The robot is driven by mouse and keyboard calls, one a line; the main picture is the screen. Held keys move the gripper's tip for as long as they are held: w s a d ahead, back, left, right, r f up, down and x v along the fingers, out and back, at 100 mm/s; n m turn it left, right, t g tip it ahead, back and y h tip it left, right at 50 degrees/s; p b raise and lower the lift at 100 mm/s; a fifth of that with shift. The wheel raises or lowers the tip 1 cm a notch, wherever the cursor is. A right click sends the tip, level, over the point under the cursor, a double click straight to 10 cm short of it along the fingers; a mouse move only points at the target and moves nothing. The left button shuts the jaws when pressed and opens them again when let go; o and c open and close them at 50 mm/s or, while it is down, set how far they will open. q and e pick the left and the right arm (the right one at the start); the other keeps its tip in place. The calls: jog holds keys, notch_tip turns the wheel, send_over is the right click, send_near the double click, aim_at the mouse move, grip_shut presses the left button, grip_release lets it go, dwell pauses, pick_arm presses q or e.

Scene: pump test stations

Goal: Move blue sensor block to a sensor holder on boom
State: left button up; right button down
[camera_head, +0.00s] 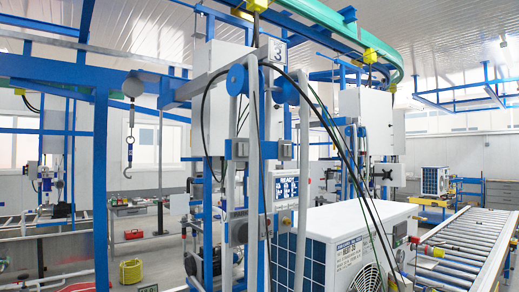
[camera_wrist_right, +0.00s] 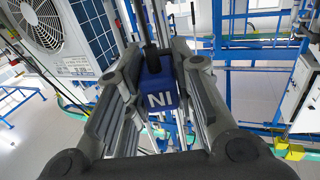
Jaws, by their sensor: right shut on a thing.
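In the right wrist view, the blue sensor block (camera_wrist_right: 162,97) with white "NI" lettering sits between the fingers of my right gripper (camera_wrist_right: 160,80). The gripper is shut on it, and a dark cable or rod rises from the block's top. In the head view, a grey boom frame (camera_head: 253,130) with blue round joints and a "3" sign stands at the centre. Small grey blocks (camera_head: 238,150) are fixed on its uprights; I cannot tell which of them is a sensor holder. Neither gripper shows in the head view.
A white pump unit (camera_head: 345,245) stands right of the boom, and its fan side also shows in the right wrist view (camera_wrist_right: 45,25). Dark cables (camera_head: 335,140) hang across in front of it. A roller conveyor (camera_head: 465,250) lies at right. A hook (camera_head: 128,150) hangs at left.

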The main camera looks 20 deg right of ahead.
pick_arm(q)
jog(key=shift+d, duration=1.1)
pick_arm(e)
jog(key=shift+d, duration=0.3)
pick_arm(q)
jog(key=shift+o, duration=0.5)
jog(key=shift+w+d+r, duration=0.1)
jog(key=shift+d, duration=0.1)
pick_arm(e)
jog(key=shift+w, duration=0.1)
jog(key=w+a+r+n+g+y+p, duration=0.1)
jog(key=w+a+r+n+y+p, duration=0.2)
jog(key=w+r, duration=0.85)
jog(key=w+a+r+n+y+p, duration=0.15)
jog(key=w+r+y+p, duration=0.3)
jog(key=w+r, duration=0.7)
pick_arm(q)
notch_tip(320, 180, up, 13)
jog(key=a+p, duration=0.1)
jog(key=p, duration=0.4)
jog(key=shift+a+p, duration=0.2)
jog(key=shift+p, duration=0.2)
pick_arm(e)
jog(key=w+d+r, duration=0.1)
jog(key=d+r, duration=0.2)
jog(key=r, duration=1.3)
jog(key=w+d+r+h, duration=0.1)
jog(key=d+r, duration=0.3)
jog(key=r, duration=1.2)
jog(key=shift+w, duration=0.3)
